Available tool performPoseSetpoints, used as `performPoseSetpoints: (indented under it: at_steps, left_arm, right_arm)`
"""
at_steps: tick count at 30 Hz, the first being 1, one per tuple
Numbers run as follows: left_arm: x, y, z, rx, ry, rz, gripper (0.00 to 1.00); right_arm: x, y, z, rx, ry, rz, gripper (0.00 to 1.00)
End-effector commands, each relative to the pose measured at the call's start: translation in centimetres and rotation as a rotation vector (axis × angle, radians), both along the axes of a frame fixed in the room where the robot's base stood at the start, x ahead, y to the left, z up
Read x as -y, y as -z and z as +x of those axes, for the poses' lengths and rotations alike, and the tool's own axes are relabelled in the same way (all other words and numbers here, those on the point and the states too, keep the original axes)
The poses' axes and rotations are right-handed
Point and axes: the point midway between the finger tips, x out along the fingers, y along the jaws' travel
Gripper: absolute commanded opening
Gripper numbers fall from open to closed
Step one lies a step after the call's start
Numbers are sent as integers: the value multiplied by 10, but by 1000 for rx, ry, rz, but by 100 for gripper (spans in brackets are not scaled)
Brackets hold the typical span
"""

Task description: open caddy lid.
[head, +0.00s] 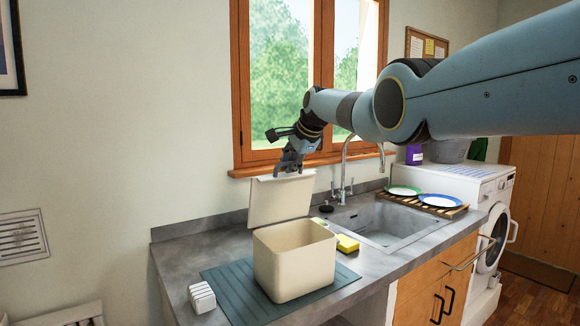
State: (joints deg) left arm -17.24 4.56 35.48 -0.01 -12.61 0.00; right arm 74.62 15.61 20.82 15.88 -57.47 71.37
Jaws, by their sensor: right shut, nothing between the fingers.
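A cream caddy (294,262) stands on a blue-grey ribbed mat on the counter. Its lid (281,199) is swung up and stands roughly upright at the caddy's back edge. I cannot tell whether the fingers touch the lid. My left gripper is not in view.
The mat (222,285) has a white ribbed block (202,297) beside it. A yellow sponge (347,243) lies right of the caddy, near the sink (390,222) and its tap (343,170). A window is behind.

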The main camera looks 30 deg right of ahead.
Motion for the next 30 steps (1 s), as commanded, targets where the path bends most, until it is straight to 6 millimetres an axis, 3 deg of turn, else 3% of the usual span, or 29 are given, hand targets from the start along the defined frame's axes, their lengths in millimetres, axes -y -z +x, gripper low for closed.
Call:
performPoseSetpoints:
  at_steps: [3, 11, 21, 30]
  left_arm:
    - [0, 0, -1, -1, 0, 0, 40]
    - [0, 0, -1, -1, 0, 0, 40]
    - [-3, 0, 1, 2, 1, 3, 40]
    - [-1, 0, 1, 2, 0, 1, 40]
  right_arm:
    - [0, -1, 0, 3, 1, -1, 2]
    - [0, -1, 0, 1, 0, 0, 34]
    - [0, -1, -1, 0, 1, 1, 34]
    - [1, -17, -13, 4, 1, -1, 34]
